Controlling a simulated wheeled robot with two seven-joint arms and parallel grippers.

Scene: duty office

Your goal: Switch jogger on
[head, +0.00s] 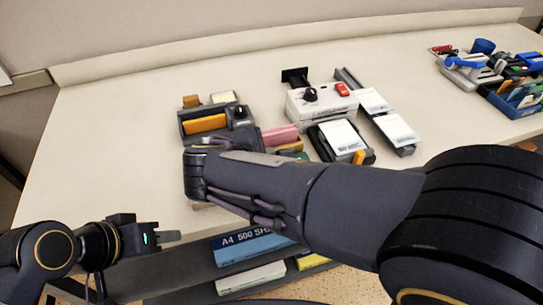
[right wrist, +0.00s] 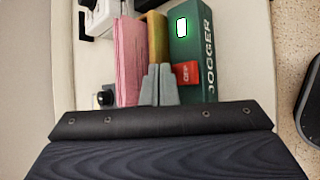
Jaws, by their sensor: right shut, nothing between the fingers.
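The jogger is a green box (right wrist: 190,50) lettered "JOGGER" sideways, in the upper middle of the right wrist view. It has a small white panel near its far end and a red tab or switch (right wrist: 186,73) on its near part, whose small lettering I cannot read surely. My right gripper (right wrist: 160,84) is shut and empty, its grey fingertips just left of the red tab; I cannot tell if they touch it. In the head view my right forearm hides most of the jogger, leaving a green sliver (head: 303,156). My left gripper (head: 170,237) is low at the left, away from the jogger.
Pink paper (right wrist: 130,50) and a yellow-brown strip (right wrist: 157,40) stand beside the jogger. A white device (head: 320,107) with a black knob and red switch is behind. Black paper-topped devices (head: 341,141) stand right. A blue bin (head: 514,102) is far right. The table's left is clear.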

